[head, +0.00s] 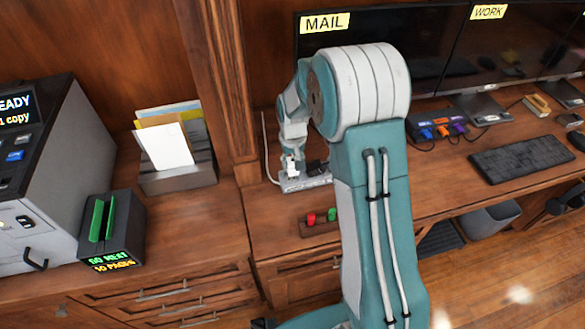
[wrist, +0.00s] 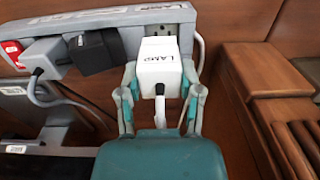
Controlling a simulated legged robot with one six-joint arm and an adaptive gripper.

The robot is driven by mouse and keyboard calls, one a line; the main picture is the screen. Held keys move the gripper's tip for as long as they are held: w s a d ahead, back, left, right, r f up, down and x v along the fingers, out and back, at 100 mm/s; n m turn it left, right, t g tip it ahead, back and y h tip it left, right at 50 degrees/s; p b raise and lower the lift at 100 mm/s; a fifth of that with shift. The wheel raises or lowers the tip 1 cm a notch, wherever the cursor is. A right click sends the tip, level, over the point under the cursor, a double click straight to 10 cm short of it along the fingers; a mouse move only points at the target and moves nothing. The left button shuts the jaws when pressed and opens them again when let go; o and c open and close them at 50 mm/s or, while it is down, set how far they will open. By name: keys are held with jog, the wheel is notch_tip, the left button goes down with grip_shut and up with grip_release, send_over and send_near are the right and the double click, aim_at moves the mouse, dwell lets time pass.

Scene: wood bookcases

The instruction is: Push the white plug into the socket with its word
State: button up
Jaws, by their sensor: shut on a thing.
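My gripper (wrist: 160,100) is shut on a white plug (wrist: 158,62) whose face reads LAMP in the wrist view; its cable runs down between the fingers. The plug is at a grey power strip (wrist: 128,18), in front of a socket (wrist: 184,34) under a LAMP label (wrist: 172,7). Part of that socket shows around the plug. I cannot tell whether the plug touches the strip. In the head view, my gripper (head: 291,168) is over the strip (head: 306,183) on the desk; the arm hides much of the area.
A black plug (wrist: 92,52), a grey-white plug (wrist: 42,56) and a red switch (wrist: 12,52) sit along the strip to the left. A wooden ledge (wrist: 255,85) rises at right. A small rack with red and green pieces (head: 320,220) stands in front on the desk.

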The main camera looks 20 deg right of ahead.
jog(key=f, duration=0.3)
jog(key=shift+a+f, duration=0.1)
jog(key=shift+a, duration=0.15)
jog(key=o, duration=1.1)
jog(key=shift+d, duration=0.1)
notch_tip(320, 180, up, 12)
jog(key=shift+r, duration=0.1)
notch_tip(320, 180, up, 7)
jog(key=t, duration=0.1)
send_over(292, 169)
jog(key=s, duration=0.3)
jog(key=s+r+t, duration=0.2)
jog(key=s+r, duration=0.2)
jog(key=s, duration=0.3)
jog(key=s+r+t, duration=0.1)
jog(key=s+r, duration=0.3)
jog(key=s, duration=0.4)
jog(key=shift+t, duration=0.8)
jog(key=shift+s+d+r, duration=0.1)
jog(key=shift+s+d, duration=0.05)
jog(key=shift+s, duration=3.85)
